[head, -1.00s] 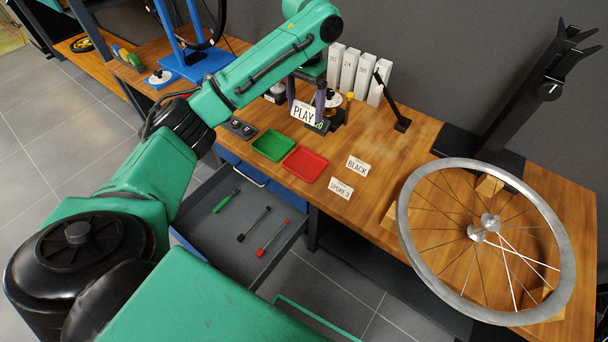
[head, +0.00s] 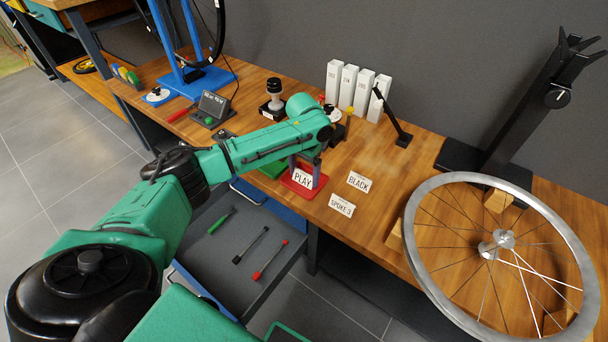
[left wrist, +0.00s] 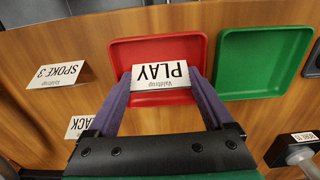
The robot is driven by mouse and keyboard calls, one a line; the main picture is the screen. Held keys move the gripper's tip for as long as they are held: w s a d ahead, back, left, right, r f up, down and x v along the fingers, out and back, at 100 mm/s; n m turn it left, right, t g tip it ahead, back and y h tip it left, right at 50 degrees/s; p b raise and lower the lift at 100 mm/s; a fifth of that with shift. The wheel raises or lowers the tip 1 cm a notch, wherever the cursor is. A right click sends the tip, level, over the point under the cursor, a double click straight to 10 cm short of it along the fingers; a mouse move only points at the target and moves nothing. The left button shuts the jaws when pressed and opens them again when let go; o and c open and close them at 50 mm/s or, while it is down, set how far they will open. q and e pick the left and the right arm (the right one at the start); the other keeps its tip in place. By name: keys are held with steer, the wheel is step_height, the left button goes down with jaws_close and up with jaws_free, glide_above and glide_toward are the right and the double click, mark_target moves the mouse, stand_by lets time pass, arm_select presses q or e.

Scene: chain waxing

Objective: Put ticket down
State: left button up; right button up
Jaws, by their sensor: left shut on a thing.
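My left gripper (head: 304,166) is shut on the white ticket marked PLAY (head: 303,179) and holds it over the red tray (head: 312,191). In the left wrist view the PLAY ticket (left wrist: 160,76) sits between the two purple fingers, in front of the red tray (left wrist: 190,48). I cannot tell whether the ticket touches the tray floor. The green tray (head: 273,170) is mostly hidden behind my left arm; it shows fully in the left wrist view (left wrist: 262,62). My right gripper is not in view.
A spoked wheel (head: 414,230) lies at the right of the bench. White boxes (head: 348,86) and a black stand (head: 400,136) are at the back. An open drawer (head: 222,263) with several tools sits below the front edge.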

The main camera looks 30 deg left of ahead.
mark_target(304, 174)
arm_select(q)
steer(key=o, duration=1)
steer(key=shift+o, duration=0.2)
step_height(304, 174, up, 12)
steer(key=p, duration=0.2)
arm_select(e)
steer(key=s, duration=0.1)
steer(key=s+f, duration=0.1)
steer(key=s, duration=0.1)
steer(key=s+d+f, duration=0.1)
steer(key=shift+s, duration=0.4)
